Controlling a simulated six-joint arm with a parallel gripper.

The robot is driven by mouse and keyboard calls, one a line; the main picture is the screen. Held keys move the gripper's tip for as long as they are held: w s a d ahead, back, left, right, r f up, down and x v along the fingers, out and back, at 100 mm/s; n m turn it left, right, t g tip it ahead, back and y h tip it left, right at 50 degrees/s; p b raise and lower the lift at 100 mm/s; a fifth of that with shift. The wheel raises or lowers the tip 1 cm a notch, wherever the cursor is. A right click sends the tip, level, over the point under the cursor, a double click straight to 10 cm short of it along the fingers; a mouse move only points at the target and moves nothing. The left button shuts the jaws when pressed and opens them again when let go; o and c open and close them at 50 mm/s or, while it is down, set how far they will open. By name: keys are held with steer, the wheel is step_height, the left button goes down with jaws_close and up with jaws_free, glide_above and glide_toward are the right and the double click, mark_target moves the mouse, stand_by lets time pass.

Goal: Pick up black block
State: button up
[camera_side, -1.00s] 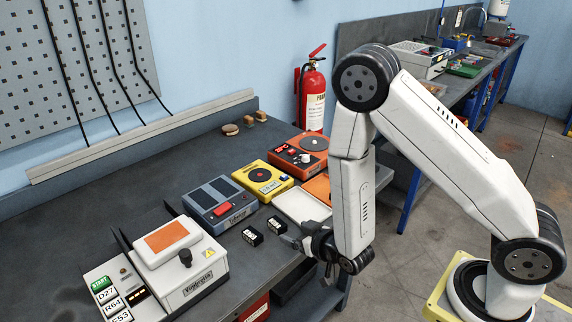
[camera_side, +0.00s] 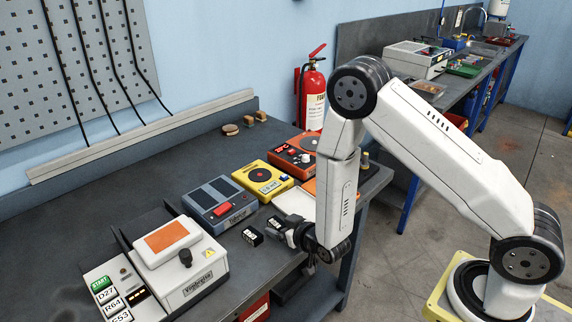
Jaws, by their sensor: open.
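Two small black blocks with white labels lie on the dark bench in front of the blue-grey device. The left black block (camera_side: 252,236) is fully in view and stands clear of my gripper. The right black block (camera_side: 277,224) is partly hidden by my gripper. My gripper (camera_side: 287,232) is open, low over the bench at the right block. I cannot tell whether the block is between its fingers or just beside them.
A white machine with an orange top (camera_side: 180,262) stands left of the blocks. Behind them is the blue-grey device (camera_side: 219,203), with yellow (camera_side: 262,180) and orange-red (camera_side: 300,156) devices beyond. A pale tray (camera_side: 295,203) lies right of the blue-grey device. The front bench edge is close.

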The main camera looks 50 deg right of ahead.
steer(key=shift+w+f, duration=0.2)
steer(key=shift+w, duration=0.35)
jaws_close()
